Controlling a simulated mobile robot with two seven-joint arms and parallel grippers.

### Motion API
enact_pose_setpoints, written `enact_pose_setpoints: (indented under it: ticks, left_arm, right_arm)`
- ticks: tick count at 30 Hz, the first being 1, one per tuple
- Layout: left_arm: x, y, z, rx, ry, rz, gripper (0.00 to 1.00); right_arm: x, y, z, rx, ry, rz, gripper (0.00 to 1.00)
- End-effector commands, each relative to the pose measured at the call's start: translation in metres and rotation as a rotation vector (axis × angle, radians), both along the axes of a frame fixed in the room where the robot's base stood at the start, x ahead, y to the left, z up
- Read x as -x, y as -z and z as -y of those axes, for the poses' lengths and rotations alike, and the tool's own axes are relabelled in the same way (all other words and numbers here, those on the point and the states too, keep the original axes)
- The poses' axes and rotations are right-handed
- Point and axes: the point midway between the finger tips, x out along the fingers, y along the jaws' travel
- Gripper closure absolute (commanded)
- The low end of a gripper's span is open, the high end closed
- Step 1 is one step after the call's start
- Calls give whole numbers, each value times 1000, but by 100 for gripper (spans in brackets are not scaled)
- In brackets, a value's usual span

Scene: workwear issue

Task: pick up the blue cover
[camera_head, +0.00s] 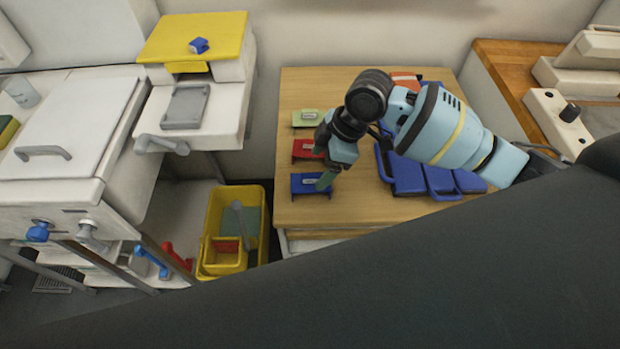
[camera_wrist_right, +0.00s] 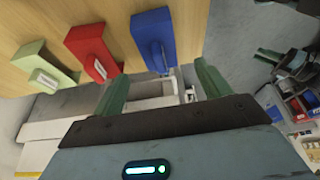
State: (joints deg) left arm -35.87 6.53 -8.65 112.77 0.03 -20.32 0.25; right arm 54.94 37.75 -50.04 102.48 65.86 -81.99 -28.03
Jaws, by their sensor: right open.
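In the right wrist view the blue piece lies beyond the gap between the fingers (camera_wrist_right: 162,86). My left gripper is not in view.
A red piece (camera_head: 306,150) and a green piece (camera_head: 304,118) lie in a row behind the blue one. Larger blue items (camera_head: 408,178) lie under and beside my right arm. A yellow bucket (camera_head: 212,225) stands left of the table. Bare wood lies in front.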

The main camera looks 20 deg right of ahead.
Motion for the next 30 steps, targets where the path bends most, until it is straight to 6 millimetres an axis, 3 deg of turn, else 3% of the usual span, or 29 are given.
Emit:
enact_pose_setpoints:
  ticks: [8, 18, 27, 30]
  left_arm:
    - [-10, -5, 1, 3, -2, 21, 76]
    - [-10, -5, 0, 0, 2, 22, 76]
    - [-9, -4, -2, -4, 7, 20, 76]
    - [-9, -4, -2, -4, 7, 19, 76]
  right_arm:
    - [-1, 11, -6, -1, 0, 0, 24]
    - [-6, 51, -22, -1, 0, 0, 24]
    - [-6, 54, -23, 0, 0, 2, 24]
    - [-6, 53, -23, 0, 0, 2, 37]
